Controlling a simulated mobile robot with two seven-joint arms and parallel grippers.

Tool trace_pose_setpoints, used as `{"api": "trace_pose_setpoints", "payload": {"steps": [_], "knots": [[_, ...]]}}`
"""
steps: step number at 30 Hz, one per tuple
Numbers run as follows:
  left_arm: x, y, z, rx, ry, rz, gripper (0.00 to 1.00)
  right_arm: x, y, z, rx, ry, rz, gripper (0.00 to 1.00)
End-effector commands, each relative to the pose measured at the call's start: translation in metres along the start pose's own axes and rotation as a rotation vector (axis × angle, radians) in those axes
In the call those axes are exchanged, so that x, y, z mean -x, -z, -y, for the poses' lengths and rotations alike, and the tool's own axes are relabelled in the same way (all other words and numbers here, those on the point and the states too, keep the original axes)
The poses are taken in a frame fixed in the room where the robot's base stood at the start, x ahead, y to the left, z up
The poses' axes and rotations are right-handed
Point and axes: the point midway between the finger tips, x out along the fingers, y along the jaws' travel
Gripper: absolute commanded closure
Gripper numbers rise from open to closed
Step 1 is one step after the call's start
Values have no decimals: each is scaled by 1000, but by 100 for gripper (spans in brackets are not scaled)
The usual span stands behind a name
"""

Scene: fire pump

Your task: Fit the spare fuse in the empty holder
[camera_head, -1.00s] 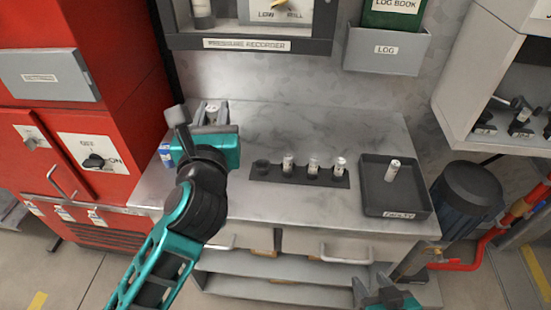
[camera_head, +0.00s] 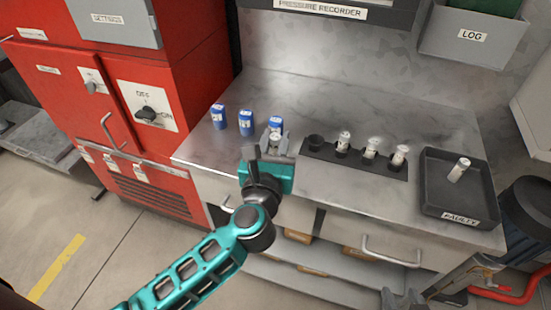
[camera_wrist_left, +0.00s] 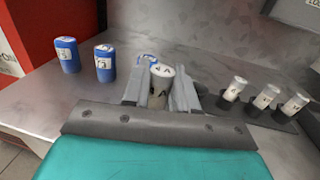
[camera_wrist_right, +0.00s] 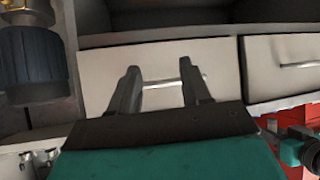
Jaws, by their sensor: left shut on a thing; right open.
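My left gripper (camera_head: 276,138) is shut on a pale fuse (camera_wrist_left: 161,86), which stands upright between the fingers in the left wrist view. In the head view it is just left of the dark fuse holder strip (camera_head: 330,158). The strip's leftmost holder (camera_head: 316,142) is empty, and the other three hold pale fuses (camera_head: 371,148). The held fuse is apart from the empty holder; its height over the counter is unclear.
Three blue cylinders (camera_head: 246,122) stand on the counter (camera_head: 300,95); the rightmost is right behind my left gripper. A black tray labelled FAULTY (camera_head: 432,197) on the right holds one pale fuse (camera_head: 459,169). A red cabinet (camera_head: 70,100) stands left.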

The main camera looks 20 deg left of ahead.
Motion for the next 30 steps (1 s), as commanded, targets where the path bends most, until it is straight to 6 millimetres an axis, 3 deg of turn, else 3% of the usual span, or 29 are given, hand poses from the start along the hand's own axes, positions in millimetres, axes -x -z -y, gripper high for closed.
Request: {"api": "trace_pose_setpoints", "payload": {"steps": [3, 7, 14, 20, 21, 30], "knots": [[0, 23, 0, -4, 0, -2, 100, -6, -9, 1, -1, 1, 1, 52], [0, 38, 0, -2, 0, -1, 100, -9, -12, 4, -4, 9, 11, 52], [0, 39, 0, 0, 0, 0, 100, -8, 1, 9, -5, 20, -13, 52], [0, 44, 0, 0, -1, 0, 100, -10, -3, 8, -4, 19, -12, 52], [0, 44, 0, 0, -1, 0, 72, -10, -3, 8, -4, 20, -10, 52], [0, 43, 0, 0, 0, 0, 48, -10, -3, 7, -3, 17, -6, 52]]}}
